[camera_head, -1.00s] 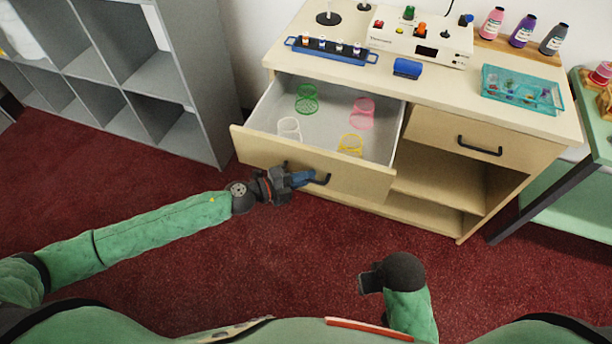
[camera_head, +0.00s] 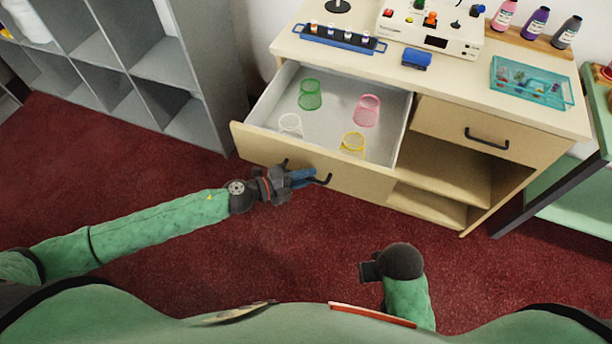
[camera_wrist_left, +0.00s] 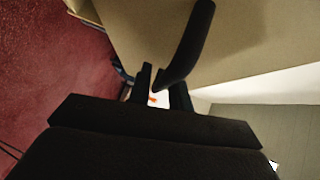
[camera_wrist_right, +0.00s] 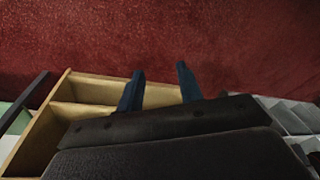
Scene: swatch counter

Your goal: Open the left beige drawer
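The left beige drawer (camera_head: 330,175) is pulled far out of the counter, its grey inside showing. A green (camera_head: 310,94), a pink (camera_head: 367,110), a white (camera_head: 290,125) and a yellow (camera_head: 352,143) mesh cup stand in it. Its dark handle (camera_head: 324,181) is on the front panel and also shows in the left wrist view (camera_wrist_left: 190,40). My left gripper (camera_head: 303,178) is at the handle, its fingers (camera_wrist_left: 162,90) closed about the bar; the exact contact is partly hidden. My right gripper (camera_wrist_right: 160,85) is open and empty, low over the red floor, away from the drawer.
The right drawer (camera_head: 480,130) is shut above open shelves (camera_head: 440,180). The countertop (camera_head: 450,75) holds a blue rack (camera_head: 340,40), a white device (camera_head: 430,35) and a teal tray (camera_head: 530,85). A grey shelf unit (camera_head: 205,80) stands left. Red carpet lies in front.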

